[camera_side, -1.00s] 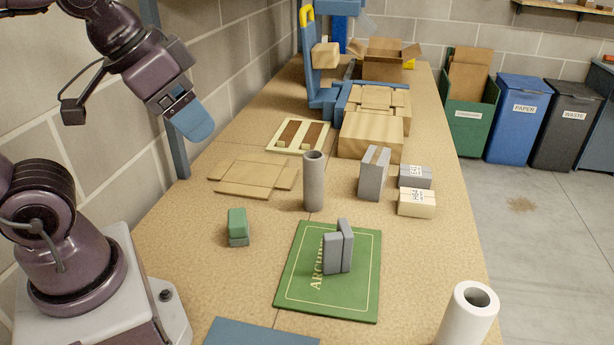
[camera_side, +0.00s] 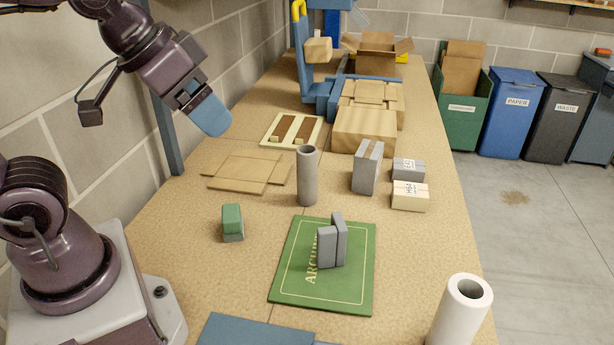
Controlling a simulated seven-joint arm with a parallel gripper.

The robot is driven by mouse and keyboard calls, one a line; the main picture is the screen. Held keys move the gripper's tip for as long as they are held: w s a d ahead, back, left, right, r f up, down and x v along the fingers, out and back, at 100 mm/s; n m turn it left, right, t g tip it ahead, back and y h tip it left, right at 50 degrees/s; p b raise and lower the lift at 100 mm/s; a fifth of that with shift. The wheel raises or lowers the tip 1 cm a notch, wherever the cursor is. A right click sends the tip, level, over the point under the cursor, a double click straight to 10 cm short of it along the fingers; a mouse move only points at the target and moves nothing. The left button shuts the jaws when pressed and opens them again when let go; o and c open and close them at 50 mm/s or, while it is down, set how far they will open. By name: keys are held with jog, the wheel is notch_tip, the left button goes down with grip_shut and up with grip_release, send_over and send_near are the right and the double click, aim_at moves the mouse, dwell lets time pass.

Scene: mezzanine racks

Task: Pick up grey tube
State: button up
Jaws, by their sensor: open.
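The grey tube (camera_side: 307,178) stands upright on the tan worktable, left of a grey box and behind the green mat. Its open top end faces up. My gripper (camera_side: 212,118) hangs in the air at the upper left, well above the table and apart from the tube. Its blue finger part points down and to the right. It is open, with nothing seen in it; the gap between the fingers is hard to see from this side.
Near the tube are flat cardboard sheets (camera_side: 247,172), a grey box (camera_side: 367,168), two small labelled boxes (camera_side: 410,195) and a green mat (camera_side: 290,285) bearing grey blocks (camera_side: 332,243). A green block (camera_side: 232,220) is at left. A white tube (camera_side: 460,315) stands front right.

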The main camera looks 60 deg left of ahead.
jog(key=w+f+n+t, duration=0.2)
jog(key=w+f, duration=0.2)
jog(key=w, duration=0.7)
jog(key=n+t+y, duration=0.4)
jog(key=t+y, duration=0.1)
send_near(302, 161)
jog(key=w+d+r, duration=0.4)
jog(key=w+d, duration=0.1)
jog(key=s+a+f+t+y, duration=0.25)
jog(key=s+f+y, duration=0.2)
jog(key=f, duration=0.25)
jog(key=x, duration=0.7)
jog(key=shift+a+f, duration=0.1)
jog(key=shift+a, duration=0.3)
jog(key=shift+f+x, duration=0.15)
jog(key=shift+x, duration=1.1)
jog(key=shift+f+x, duration=0.1)
jog(key=shift+x, duration=1.2)
jog(key=c, duration=1.2)
